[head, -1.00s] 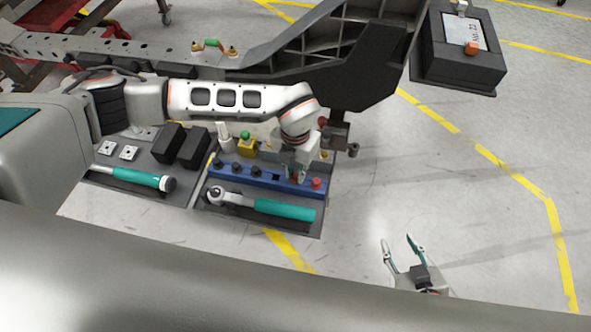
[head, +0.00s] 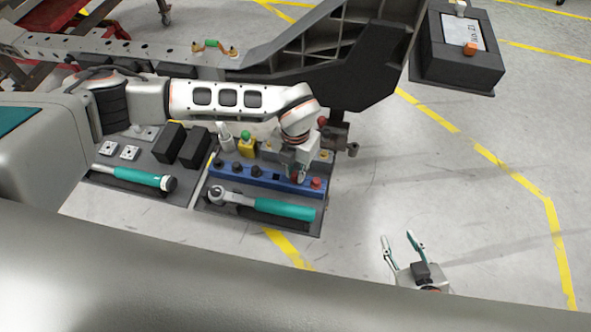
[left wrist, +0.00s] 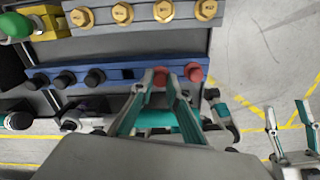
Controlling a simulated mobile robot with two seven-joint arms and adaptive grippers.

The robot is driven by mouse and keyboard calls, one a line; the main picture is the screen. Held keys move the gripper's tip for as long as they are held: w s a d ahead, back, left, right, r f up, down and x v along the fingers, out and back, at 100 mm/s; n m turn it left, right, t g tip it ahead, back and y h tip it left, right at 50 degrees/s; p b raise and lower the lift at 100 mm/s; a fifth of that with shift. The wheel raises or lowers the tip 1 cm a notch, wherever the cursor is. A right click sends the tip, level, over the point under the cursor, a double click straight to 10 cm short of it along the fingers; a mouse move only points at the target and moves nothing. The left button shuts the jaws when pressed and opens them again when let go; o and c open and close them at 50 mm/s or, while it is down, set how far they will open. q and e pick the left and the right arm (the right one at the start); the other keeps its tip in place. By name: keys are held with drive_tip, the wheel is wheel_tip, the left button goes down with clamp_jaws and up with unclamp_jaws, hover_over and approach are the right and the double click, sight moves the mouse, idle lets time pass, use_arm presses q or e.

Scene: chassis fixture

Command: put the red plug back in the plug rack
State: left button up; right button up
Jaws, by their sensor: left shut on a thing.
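The blue plug rack (head: 225,177) lies on the grey tool tray, with several black plugs in its left part. My left gripper (head: 298,178) points down at the rack's right part. It is shut on a red plug (left wrist: 160,76), between its fingertips in the left wrist view. The plug is over or in the rack; I cannot tell whether it is seated. Another red plug (head: 316,183) stands at the rack's right end, just right of the gripper. A dark opening (head: 276,177) shows left of the gripper. My right gripper (head: 402,242) is open and empty over the floor.
A ratchet with a teal handle (head: 285,209) lies in front of the rack. Several gold fittings (left wrist: 122,13), a green-topped yellow item (head: 246,146) and a white bottle (head: 225,138) stand behind it. The dark chassis beam (head: 340,90) rises close behind my left arm.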

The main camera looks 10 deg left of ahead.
use_arm(q)
drive_tip(key=shift+f, duration=0.45)
use_arm(e)
drive_tip(key=shift+f, duration=0.15)
use_arm(q)
drive_tip(key=o, duration=0.9)
drive_tip(key=shift+c, duration=0.2)
drive_tip(key=shift+c, duration=0.5)
use_arm(e)
drive_tip(key=shift+s, duration=0.1)
use_arm(q)
drive_tip(key=shift+r+p, duration=1.2)
drive_tip(key=shift+r, duration=0.55)
drive_tip(key=shift+r+p, duration=1.4)
drive_tip(key=shift+r, duration=0.4)
use_arm(e)
wheel_tip(320, 180, up, 8)
drive_tip(key=w, duration=0.2)
drive_tip(key=shift+w+f+t, duration=0.2)
drive_tip(key=shift+t, duration=0.2)
use_arm(q)
drive_tip(key=shift+f, duration=0.1)
